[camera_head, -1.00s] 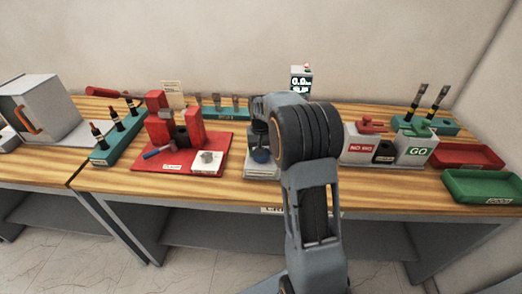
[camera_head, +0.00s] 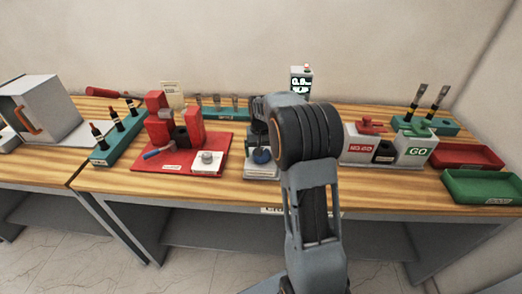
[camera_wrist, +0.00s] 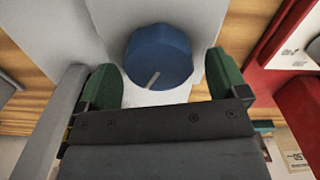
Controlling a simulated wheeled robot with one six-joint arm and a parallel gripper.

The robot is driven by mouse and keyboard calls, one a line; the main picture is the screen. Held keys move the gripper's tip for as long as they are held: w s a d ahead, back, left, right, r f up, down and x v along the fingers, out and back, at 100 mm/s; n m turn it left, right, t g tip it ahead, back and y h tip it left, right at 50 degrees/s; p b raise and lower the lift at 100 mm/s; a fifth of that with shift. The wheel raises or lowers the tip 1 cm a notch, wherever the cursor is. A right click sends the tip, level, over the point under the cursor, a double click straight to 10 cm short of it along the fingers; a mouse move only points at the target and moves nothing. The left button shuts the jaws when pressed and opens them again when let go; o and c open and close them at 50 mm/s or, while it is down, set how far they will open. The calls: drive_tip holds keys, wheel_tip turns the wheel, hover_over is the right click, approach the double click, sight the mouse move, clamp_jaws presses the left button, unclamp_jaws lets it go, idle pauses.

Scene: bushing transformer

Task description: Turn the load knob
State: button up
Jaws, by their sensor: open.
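The load knob is a blue faceted dial with a white pointer line. It shows large in the wrist view (camera_wrist: 158,57) and small on a grey base in the head view (camera_head: 262,156). In the wrist view my gripper (camera_wrist: 164,78) is open, with one green finger pad on each side of the knob. Gaps show between the pads and the knob, so it is not clamped. In the head view my arm hides most of the gripper and part of the knob's station.
A display (camera_head: 301,82) stands behind, its digits hard to read. A red fixture (camera_head: 222,140) is left of the knob. NO-GO (camera_head: 358,150) and GO (camera_head: 415,150) blocks, a red tray (camera_head: 468,147) and a green tray (camera_head: 482,198) are to the right.

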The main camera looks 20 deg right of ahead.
wheel_tip(320, 180, up, 14)
idle(0.6)
drive_tip(key=shift+f, duration=0.1)
hover_over(261, 158)
drive_tip(key=shift+n+t, duration=0.3)
drive_tip(key=shift+n, duration=0.1)
wheel_tip(261, 158, down, 5)
drive_tip(key=shift+w+r, duration=0.1)
drive_tip(key=s+a+n+t, duration=0.1)
drive_tip(key=s+a, duration=0.2)
drive_tip(key=s, duration=0.3)
drive_tip(key=s+a+n+t, duration=0.1)
drive_tip(key=s+a, duration=0.2)
drive_tip(key=s, duration=0.4)
drive_tip(key=s+a+f+n+t, duration=0.1)
drive_tip(key=s+a, duration=0.2)
drive_tip(key=s, duration=0.3)
drive_tip(key=shift+s+a, duration=0.2)
drive_tip(key=shift+s, duration=0.1)
